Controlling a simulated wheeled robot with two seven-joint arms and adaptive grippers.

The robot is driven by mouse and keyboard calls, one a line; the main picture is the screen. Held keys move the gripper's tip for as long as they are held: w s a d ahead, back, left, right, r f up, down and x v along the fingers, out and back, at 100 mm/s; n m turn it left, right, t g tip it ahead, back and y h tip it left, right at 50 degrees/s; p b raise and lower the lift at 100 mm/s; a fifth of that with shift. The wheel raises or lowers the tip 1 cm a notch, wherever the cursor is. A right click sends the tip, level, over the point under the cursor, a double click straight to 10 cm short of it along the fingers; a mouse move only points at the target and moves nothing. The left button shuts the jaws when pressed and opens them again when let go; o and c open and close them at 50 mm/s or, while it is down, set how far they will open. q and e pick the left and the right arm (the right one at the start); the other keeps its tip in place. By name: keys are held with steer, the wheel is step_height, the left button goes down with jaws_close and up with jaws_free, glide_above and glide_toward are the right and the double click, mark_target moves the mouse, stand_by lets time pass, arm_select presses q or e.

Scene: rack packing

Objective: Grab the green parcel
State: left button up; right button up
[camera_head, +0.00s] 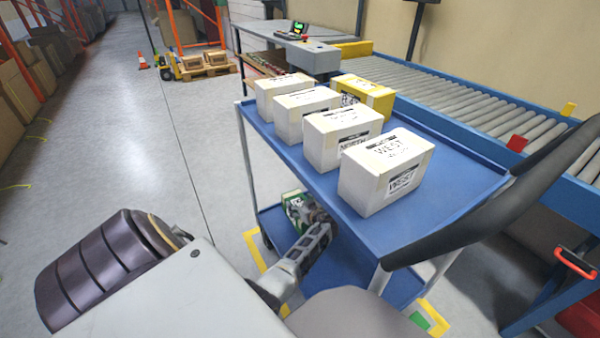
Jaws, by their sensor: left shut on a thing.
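The green parcel (294,205) is at the lower level of the blue trolley (262,127), under its top shelf. It has a white label, and my gripper and the top shelf hide much of it. My left gripper (314,222) reaches in from below and is shut on the green parcel. Whether the parcel touches the lower shelf (345,272) cannot be told. My right gripper is not in view.
Several white boxes (385,172) and a yellow box (362,94) stand on the top shelf. A black handle (490,215) rises at the trolley's right end. A roller conveyor (450,93) runs behind. Open floor (165,145) lies to the left.

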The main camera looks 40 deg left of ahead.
arm_select(q)
steer(key=shift+r+p, duration=0.4)
steer(key=shift+r, duration=0.95)
